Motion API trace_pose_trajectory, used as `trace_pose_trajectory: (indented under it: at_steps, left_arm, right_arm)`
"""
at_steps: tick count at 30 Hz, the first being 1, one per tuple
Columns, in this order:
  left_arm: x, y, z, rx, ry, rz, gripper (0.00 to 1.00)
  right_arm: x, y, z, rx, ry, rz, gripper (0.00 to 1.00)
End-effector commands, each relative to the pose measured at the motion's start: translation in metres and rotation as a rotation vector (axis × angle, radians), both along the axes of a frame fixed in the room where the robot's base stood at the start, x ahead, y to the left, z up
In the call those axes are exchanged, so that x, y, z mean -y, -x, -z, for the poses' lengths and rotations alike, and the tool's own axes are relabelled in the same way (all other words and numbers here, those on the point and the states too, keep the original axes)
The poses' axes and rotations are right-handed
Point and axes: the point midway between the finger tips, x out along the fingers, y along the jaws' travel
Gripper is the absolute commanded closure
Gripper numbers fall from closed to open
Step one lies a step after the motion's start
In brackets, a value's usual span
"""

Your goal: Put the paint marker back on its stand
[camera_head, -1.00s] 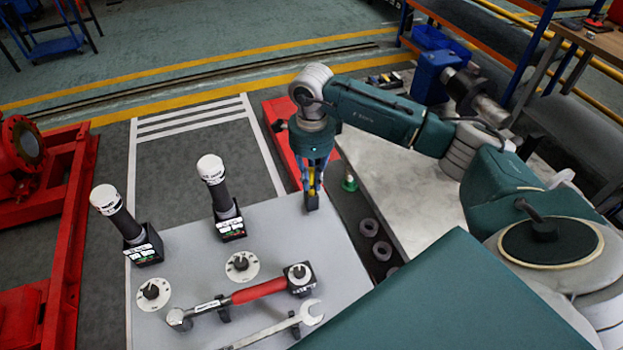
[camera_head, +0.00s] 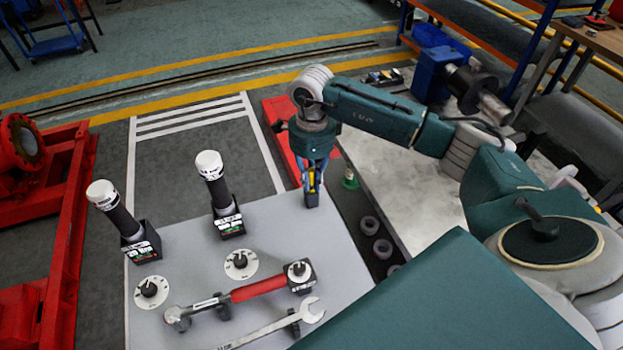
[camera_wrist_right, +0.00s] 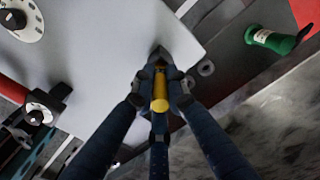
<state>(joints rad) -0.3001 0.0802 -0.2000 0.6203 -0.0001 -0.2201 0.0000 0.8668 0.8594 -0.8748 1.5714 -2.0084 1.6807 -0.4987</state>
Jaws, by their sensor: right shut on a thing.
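The paint marker (camera_wrist_right: 160,92) shows as a yellow body between the fingers of my right gripper (camera_wrist_right: 160,78), which is shut on it. In the head view my right gripper (camera_head: 312,188) points down over the far right corner of the grey table, with a bit of yellow between its fingers. A small dark block (camera_wrist_right: 158,56), perhaps the marker's stand, shows just past the fingertips at the table's edge. I cannot tell whether the marker touches it or sits in it. The fingers hide much of the marker. My left gripper is not in view.
Two black-handled tools with white caps (camera_head: 210,164) stand in holders on the grey table (camera_head: 290,232). A red-handled wrench (camera_head: 258,290), a spanner (camera_head: 285,322) and two dials (camera_head: 240,263) are nearer. A green bottle-like item (camera_wrist_right: 272,40) stands right of the gripper.

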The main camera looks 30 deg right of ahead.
Motion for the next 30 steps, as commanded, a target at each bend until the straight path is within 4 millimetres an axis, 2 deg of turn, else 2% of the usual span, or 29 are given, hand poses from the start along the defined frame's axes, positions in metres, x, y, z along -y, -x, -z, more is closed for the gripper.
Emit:
trace_pose_trajectory:
  at_steps: [6,7,10,21,26,30]
  left_arm:
    - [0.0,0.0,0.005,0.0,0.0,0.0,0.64]
    - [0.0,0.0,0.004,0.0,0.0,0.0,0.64]
    - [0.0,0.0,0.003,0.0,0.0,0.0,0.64]
    - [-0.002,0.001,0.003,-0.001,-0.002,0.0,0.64]
    - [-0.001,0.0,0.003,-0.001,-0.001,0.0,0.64]
    - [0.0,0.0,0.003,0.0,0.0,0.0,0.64]
  right_arm:
    - [0.0,0.0,0.005,0.0,0.0,0.0,1.0]
    - [0.0,0.0,0.004,0.0,0.0,0.0,0.83]
    - [0.0,0.0,0.004,0.0,0.0,0.0,0.65]
    - [0.0,-0.001,-0.001,0.003,-0.001,0.0,0.65]
    - [0.0,-0.002,-0.026,0.006,0.0,-0.001,0.65]
    - [0.001,-0.002,-0.057,0.006,0.0,0.0,0.65]
